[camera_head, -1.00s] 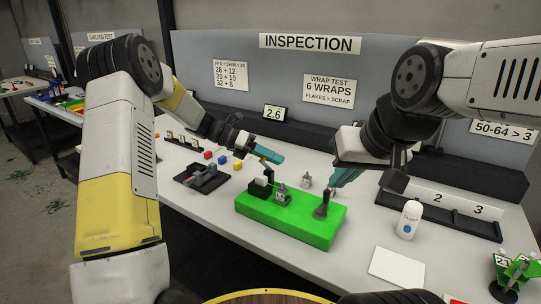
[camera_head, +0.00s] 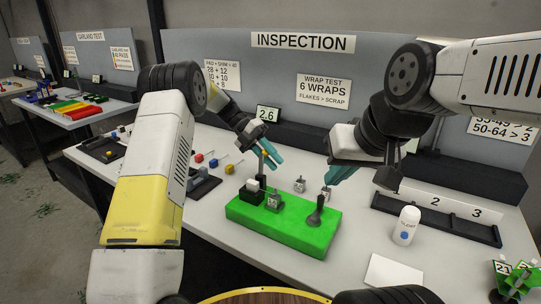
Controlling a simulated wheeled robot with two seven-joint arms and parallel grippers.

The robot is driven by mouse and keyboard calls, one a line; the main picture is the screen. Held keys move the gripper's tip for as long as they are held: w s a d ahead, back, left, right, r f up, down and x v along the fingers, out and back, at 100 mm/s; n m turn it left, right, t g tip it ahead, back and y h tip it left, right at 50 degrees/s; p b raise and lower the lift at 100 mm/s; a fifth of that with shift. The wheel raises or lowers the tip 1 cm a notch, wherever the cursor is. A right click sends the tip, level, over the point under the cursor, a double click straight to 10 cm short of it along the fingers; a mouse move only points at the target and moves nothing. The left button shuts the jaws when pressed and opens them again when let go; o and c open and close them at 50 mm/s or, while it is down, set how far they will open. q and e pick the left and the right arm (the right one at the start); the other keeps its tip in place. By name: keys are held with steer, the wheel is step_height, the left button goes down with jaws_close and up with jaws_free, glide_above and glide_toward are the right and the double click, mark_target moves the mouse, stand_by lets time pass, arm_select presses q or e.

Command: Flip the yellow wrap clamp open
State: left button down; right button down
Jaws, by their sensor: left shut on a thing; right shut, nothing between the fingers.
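A green block (camera_head: 281,228) on the table carries a dark clamp base (camera_head: 251,191) at its left end. A thin dark lever (camera_head: 262,171) stands nearly upright from that base; no yellow is clearly visible on it. My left gripper (camera_head: 268,157) is shut on the lever's upper part, above the base. A small grey piece (camera_head: 274,202) sits beside the base, and a dark post (camera_head: 317,214) with a rounded foot stands at the block's right end. My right gripper (camera_head: 333,181) is shut and empty, above and behind the post.
Another small grey piece (camera_head: 299,185) stands behind the block. Small coloured cubes (camera_head: 213,163) and a dark fixture (camera_head: 201,186) are at the left.

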arm_select(q)
steer(key=shift+w+f+n+g, duration=0.15)
steer(key=shift+n+g, duration=0.15)
steer(key=shift+d, duration=0.1)
stand_by(0.3)
steer(key=c, duration=1.3)
jaws_free()
steer(key=shift+o, duration=0.2)
steer(key=v, duration=0.7)
steer(key=shift+w+r, duration=0.2)
steer(key=shift+w, duration=0.15)
steer(key=shift+a, duration=0.2)
